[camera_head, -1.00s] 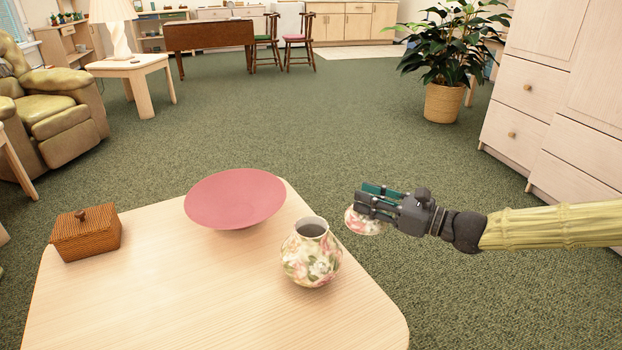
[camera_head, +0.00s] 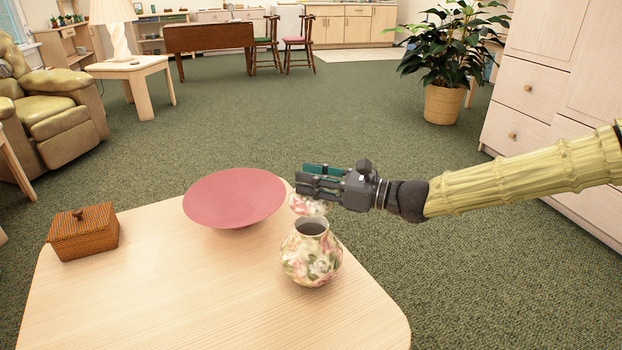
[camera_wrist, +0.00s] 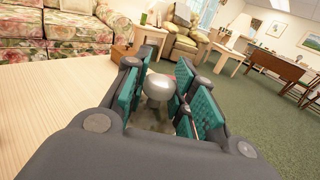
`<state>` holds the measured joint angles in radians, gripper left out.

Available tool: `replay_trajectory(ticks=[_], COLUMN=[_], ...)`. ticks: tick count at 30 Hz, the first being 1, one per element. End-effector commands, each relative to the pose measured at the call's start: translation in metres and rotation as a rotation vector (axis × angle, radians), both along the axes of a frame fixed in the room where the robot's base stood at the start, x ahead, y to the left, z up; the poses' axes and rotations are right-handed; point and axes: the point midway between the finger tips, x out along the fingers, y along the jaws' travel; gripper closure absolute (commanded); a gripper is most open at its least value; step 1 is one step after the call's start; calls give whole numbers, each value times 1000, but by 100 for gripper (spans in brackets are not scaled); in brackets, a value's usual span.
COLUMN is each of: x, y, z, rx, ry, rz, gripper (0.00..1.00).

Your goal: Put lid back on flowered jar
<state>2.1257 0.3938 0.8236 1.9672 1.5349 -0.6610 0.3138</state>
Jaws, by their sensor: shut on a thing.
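The flowered jar (camera_head: 311,258) stands upright and open on the wooden table, its dark mouth showing. My gripper (camera_head: 312,183) is shut on the flowered lid (camera_head: 306,205), which hangs below the fingers. In the head view the lid shows just above the jar's mouth, and I cannot tell how far apart they are in depth. In the wrist view the lid's pale knob (camera_wrist: 158,86) sits between the teal finger pads. The lid's lower part is mostly hidden there.
A pink bowl (camera_head: 232,200) stands on the table (camera_head: 180,300) behind and left of the jar. A wicker box (camera_head: 84,236) with a lid is at the table's left. The table's front middle is clear.

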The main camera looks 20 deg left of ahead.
Motion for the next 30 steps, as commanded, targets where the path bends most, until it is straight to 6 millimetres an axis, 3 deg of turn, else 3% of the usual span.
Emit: replay_trajectory(ticks=[18, 30], x=[0, 0], y=[0, 0], z=[-45, -51], rx=[0, 0], ry=[1, 0], rz=[-1, -1], gripper=[100, 100])
